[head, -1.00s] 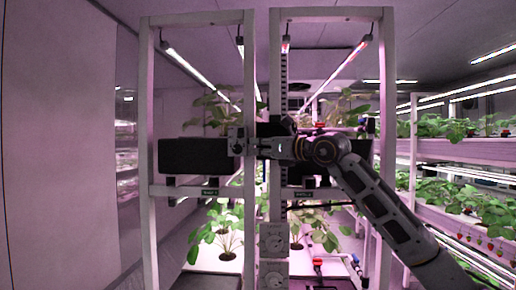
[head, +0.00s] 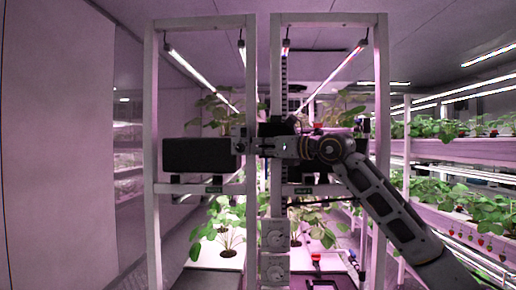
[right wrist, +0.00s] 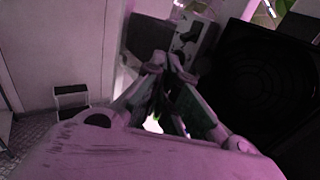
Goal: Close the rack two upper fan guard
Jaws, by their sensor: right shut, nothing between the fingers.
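A dark panel with faint round rings, which looks like a fan guard (right wrist: 250,85), fills the right side of the right wrist view. I cannot tell how far it is swung. In the head view a black panel (head: 200,154) stands in the left rack, and another dark panel (head: 322,168) is partly hidden behind my right arm in the right rack. My right gripper (head: 242,146) reaches left across the posts between the racks, beside the left black panel's right edge. Its fingertips (right wrist: 165,63) are together and empty. Touch with the panel cannot be told. My left gripper is out of view.
The white left rack frame (head: 152,220) and right rack frame (head: 381,100) stand side by side. Control boxes with dials (head: 274,236) sit low between them. Leafy plants (head: 226,225) fill the lower shelves. More planted shelves (head: 470,150) stand at right.

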